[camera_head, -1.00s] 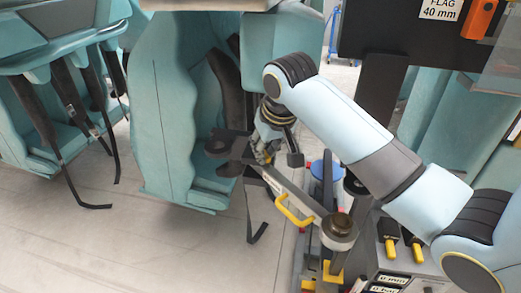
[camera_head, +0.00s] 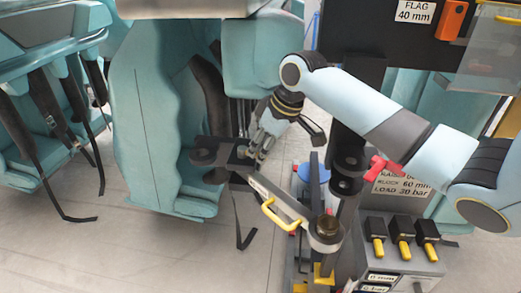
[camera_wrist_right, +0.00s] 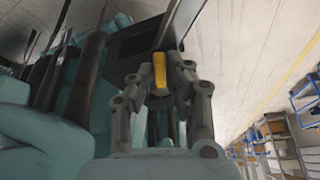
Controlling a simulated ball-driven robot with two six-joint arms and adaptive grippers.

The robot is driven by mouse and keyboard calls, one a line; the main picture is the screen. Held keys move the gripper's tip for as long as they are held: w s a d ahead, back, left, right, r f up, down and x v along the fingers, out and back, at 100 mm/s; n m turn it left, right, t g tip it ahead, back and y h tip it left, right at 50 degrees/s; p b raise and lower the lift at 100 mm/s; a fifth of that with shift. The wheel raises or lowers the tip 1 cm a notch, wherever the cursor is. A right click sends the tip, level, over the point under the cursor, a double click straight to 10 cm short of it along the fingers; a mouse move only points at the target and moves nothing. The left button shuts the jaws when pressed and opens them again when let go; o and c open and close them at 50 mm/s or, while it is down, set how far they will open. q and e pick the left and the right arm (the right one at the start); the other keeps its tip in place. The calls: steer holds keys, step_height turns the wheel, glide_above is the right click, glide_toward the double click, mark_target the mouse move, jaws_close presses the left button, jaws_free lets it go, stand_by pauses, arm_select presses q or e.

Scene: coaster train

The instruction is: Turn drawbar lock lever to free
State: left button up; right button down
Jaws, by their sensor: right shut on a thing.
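The grey drawbar (camera_head: 284,204) runs from a round pivot (camera_head: 326,228) on the stand to a dark plate (camera_head: 208,152) at the teal car. A yellow loop handle (camera_head: 278,214) sits on its side. My right gripper (camera_head: 254,152) reaches down to the drawbar's far end and hides most of what it holds. In the right wrist view, a yellow lever (camera_wrist_right: 160,72), apparently the drawbar lock lever, stands between the fingertips of my right gripper (camera_wrist_right: 160,82). The fingers are shut on it. My left gripper is not in view.
Teal cars with hanging black straps (camera_head: 88,130) stand at the left. A dark post and a panel with several black-and-yellow knobs (camera_head: 402,236) stand at the right, with a red handle (camera_head: 384,168) near my forearm. The floor at front left (camera_head: 140,255) is clear.

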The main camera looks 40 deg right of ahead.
stand_by(0.4)
steer(key=c, duration=1.3)
jaws_free()
steer(key=shift+c, duration=0.2)
steer(key=v, duration=1.2)
steer(key=shift+f, duration=0.1)
